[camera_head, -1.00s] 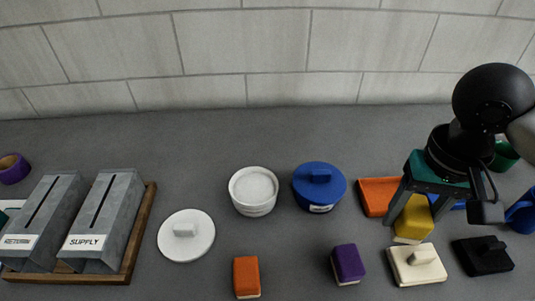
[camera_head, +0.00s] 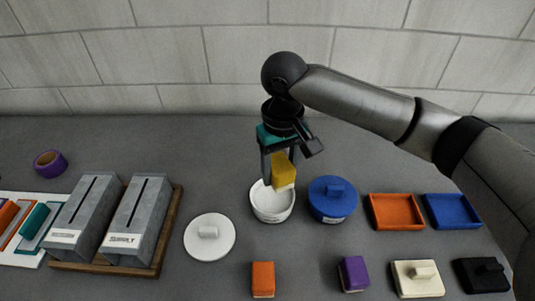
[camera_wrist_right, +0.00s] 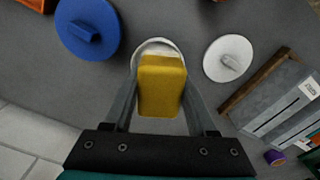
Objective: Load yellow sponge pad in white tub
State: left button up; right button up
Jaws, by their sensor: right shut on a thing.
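The yellow sponge pad (camera_head: 283,172) is held between the fingers of my right gripper (camera_head: 279,163), above the white tub. It also shows in the right wrist view (camera_wrist_right: 161,86), where it covers much of the tub. The white tub (camera_head: 272,212) is open, with its far rim behind the pad. In the right wrist view only part of the tub's rim (camera_wrist_right: 157,43) shows. The pad looks apart from the tub, though the exact height is hard to tell. My left gripper is not in view.
The white lid (camera_head: 209,238) lies left of the tub. A blue lidded tub (camera_head: 332,200) stands close on its right. Orange (camera_head: 263,279) and purple (camera_head: 354,273) pads lie in front. Orange (camera_head: 396,212) and blue (camera_head: 452,211) trays are at right, grey slotted boxes (camera_head: 137,220) at left.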

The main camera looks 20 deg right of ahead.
aim_at(273, 199)
jog(key=w+p, duration=0.1)
jog(key=w+n+p, duration=0.1)
jog(key=p, duration=0.1)
jog(key=shift+w+a, duration=0.2)
jog(key=shift+a, duration=0.2)
pick_arm(q)
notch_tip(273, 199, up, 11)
jog(key=p, duration=0.6)
pick_arm(e)
jog(key=f+n, duration=0.1)
jog(key=f, duration=0.2)
jog(key=w+f+n, duration=0.1)
jog(key=shift+d+f+n, duration=0.25)
jog(key=shift+f+n, duration=0.05)
pick_arm(q)
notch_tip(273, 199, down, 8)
jog(key=b, duration=0.7)
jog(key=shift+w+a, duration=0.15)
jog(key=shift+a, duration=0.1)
pick_arm(e)
notch_tip(273, 199, down, 6)
jog(key=shift+r, duration=0.25)
pick_arm(q)
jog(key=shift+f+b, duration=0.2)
jog(key=shift+b, duration=0.25)
pick_arm(e)
jog(key=shift+f, duration=0.55)
